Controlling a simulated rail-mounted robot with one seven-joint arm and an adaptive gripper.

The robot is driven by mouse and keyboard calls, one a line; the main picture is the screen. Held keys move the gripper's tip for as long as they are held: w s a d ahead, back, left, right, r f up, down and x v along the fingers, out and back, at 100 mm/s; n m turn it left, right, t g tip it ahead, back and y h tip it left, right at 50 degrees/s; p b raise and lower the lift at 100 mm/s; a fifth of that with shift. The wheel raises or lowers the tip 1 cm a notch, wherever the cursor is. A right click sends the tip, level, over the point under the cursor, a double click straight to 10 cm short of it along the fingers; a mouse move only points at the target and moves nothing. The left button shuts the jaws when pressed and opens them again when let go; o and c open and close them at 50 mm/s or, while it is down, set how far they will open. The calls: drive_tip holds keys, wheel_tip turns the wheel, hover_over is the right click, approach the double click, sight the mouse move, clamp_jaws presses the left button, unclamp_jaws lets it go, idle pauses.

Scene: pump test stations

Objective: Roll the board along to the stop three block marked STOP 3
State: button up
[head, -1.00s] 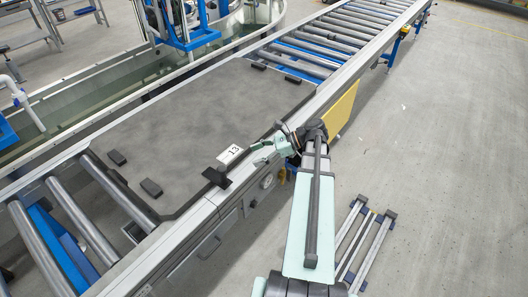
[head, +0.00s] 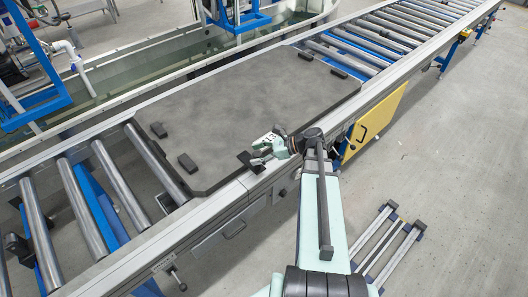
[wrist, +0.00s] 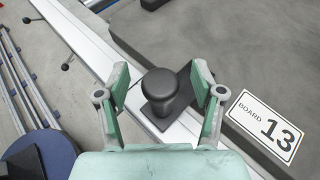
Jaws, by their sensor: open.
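The board (head: 240,100) is a large dark grey plate lying flat on the roller conveyor. Its label reads BOARD 13 in the wrist view (wrist: 266,126). A black knob (wrist: 160,86) on a dark foot stands at the board's near edge; in the head view a dark tab (head: 250,162) shows there. My gripper (wrist: 160,74) is open, with one pale green finger on each side of the knob. I see gaps between the fingers and the knob. In the head view my gripper (head: 262,152) is at the board's near edge. No STOP 3 marking is readable.
Bare rollers (head: 122,186) lie to the left and more rollers (head: 400,30) to the far right. A yellow panel (head: 374,122) hangs on the conveyor's near side. Open floor lies to the right.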

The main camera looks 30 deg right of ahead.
clamp_jaws()
drive_tip(key=s+a+p, duration=0.3)
drive_tip(key=a+p, duration=0.2)
drive_tip(key=a, duration=0.9)
drive_tip(key=s+a+p, duration=0.3)
drive_tip(key=a+p, duration=0.3)
drive_tip(key=a, duration=0.9)
drive_tip(key=s+a+p, duration=0.3)
drive_tip(key=a+p, duration=0.2)
drive_tip(key=a, duration=1)
drive_tip(key=shift+a, duration=0.15)
idle(0.7)
drive_tip(key=shift+s, duration=0.1)
drive_tip(key=s+a+b, duration=0.2)
drive_tip(key=a, duration=0.7)
drive_tip(key=shift+a, duration=0.25)
drive_tip(key=shift+a+b, duration=0.15)
drive_tip(key=shift+b, duration=0.25)
